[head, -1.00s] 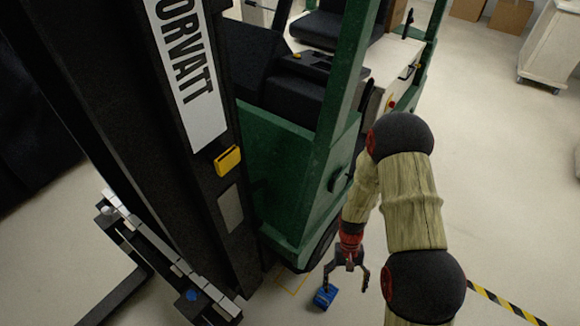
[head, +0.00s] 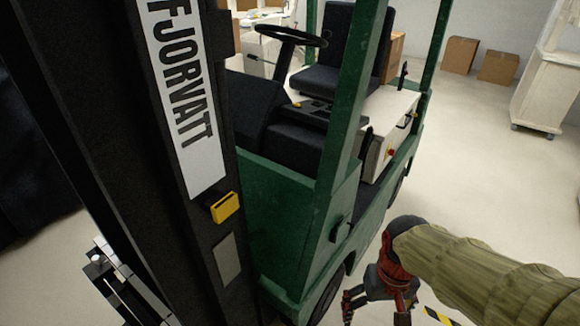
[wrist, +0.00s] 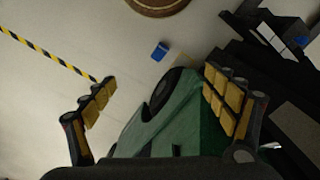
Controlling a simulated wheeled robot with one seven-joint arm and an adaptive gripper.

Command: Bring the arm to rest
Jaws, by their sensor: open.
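My gripper (head: 374,306) is at the bottom right of the head view, with my sleeved arm coming in from the right edge. It also shows in the wrist view (wrist: 162,102), where its padded fingers are spread wide with nothing between them but floor and green bodywork farther off. A small blue object (wrist: 159,51) lies on the floor beyond the fingertips, clear of the gripper. The blue object does not show in the head view now.
A green forklift (head: 292,220) with a black mast (head: 150,150) stands close on the left of my arm. Black and yellow tape (wrist: 45,53) runs along the floor. Cardboard boxes (head: 460,55) and a white cart (head: 545,90) stand behind. Open floor lies to the right.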

